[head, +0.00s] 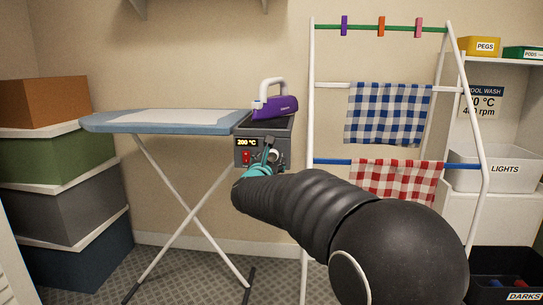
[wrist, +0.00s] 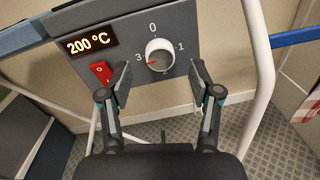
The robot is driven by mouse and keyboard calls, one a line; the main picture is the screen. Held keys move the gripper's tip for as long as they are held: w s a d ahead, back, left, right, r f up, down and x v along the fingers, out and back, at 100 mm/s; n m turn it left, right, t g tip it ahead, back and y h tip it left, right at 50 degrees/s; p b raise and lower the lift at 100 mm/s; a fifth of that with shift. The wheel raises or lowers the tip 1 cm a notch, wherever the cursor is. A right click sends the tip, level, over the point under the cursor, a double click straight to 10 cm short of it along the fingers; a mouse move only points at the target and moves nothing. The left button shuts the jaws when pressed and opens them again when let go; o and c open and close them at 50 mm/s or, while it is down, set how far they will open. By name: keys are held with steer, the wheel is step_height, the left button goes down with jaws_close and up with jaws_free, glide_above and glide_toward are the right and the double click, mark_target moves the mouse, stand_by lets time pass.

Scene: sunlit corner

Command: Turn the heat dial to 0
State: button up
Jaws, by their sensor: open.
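The heat dial (wrist: 160,56) is a round white knob with a grey face on a grey control panel (wrist: 193,21). Its red pointer is turned left, toward the 3; the 0 is above the dial and the 1 to its right. A display (wrist: 91,41) reads 200 °C, and it also shows in the head view (head: 246,142). A red switch (wrist: 102,73) sits below the display. My gripper (wrist: 160,82) is open, its fingers on either side of the dial and a little below it, apart from it. In the head view my gripper (head: 266,155) partly hides the panel.
A purple iron (head: 274,107) rests on top of the panel's unit, at the right end of the ironing board (head: 190,128). A drying rack (head: 311,120) with checked cloths stands close to the right. Stacked boxes (head: 45,150) stand at the left.

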mark_target(272, 156)
steer(key=shift+w+d, duration=0.15)
steer(key=shift+w, duration=1.65)
steer(key=c, duration=1.1)
